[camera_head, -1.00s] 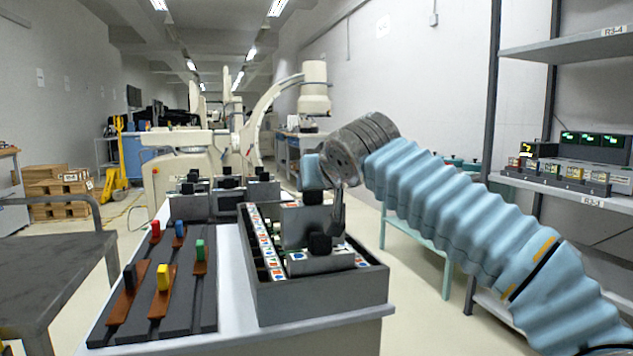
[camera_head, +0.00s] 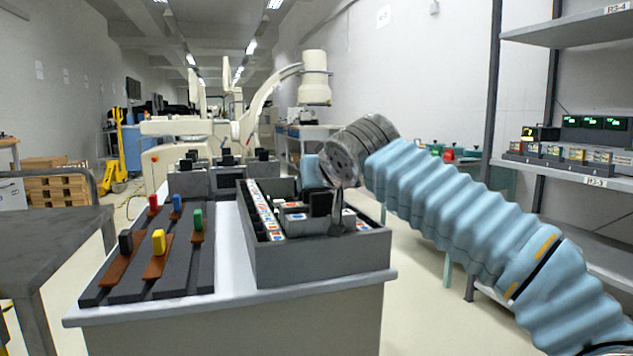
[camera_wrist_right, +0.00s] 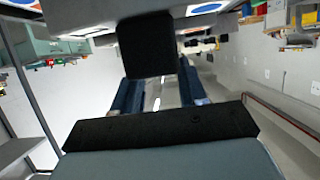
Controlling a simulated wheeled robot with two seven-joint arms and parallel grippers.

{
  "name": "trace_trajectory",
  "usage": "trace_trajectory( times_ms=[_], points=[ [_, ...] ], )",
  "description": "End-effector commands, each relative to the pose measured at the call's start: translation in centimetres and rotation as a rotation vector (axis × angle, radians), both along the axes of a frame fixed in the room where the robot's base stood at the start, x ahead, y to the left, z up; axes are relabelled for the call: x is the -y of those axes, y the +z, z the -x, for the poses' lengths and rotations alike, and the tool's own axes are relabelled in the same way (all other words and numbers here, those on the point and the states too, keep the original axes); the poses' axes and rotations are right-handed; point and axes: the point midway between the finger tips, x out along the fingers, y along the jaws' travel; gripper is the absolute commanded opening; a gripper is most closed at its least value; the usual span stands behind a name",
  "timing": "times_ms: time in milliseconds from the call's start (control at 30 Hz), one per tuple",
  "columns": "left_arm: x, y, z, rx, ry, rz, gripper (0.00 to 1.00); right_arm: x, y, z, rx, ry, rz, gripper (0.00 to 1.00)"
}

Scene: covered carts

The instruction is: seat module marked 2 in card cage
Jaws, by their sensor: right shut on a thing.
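My right gripper (camera_head: 337,222) comes in from the right and reaches down into an open grey box (camera_head: 325,262) on the white cart. It is shut on the black handle (camera_head: 320,203) of a grey module (camera_head: 296,220) in that box. In the right wrist view the black handle (camera_wrist_right: 147,45) sits between the blue fingers (camera_wrist_right: 160,90), below a grey face with blue and red marks. No number is readable. Behind the box are grey units (camera_head: 228,178) with black handles; I cannot tell whether they form the card cage. My left gripper is not in view.
A dark rail board (camera_head: 130,288) with red, blue, green, yellow and black sliders lies left of the box. A dark table (camera_head: 50,245) stands at the left. Shelving (camera_head: 565,172) with small units stands at the right.

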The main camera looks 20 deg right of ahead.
Motion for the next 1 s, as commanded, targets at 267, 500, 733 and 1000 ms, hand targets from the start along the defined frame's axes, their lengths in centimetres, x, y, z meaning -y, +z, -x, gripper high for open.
trace_trajectory(
  times_ms=[267,500,733,1000],
  points=[
    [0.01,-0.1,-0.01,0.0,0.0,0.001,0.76,0.02,-0.02,0.04,0.003,0.0,-0.001,0.0],
    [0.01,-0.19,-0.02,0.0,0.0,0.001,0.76,0.02,-0.11,0.04,0.003,0.0,-0.001,0.0],
    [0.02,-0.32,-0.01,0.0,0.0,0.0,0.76,0.02,-0.27,0.03,0.003,0.0,-0.001,0.51],
    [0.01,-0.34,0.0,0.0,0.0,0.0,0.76,0.02,-0.34,0.01,0.001,0.0,0.0,0.72]
  ],
)
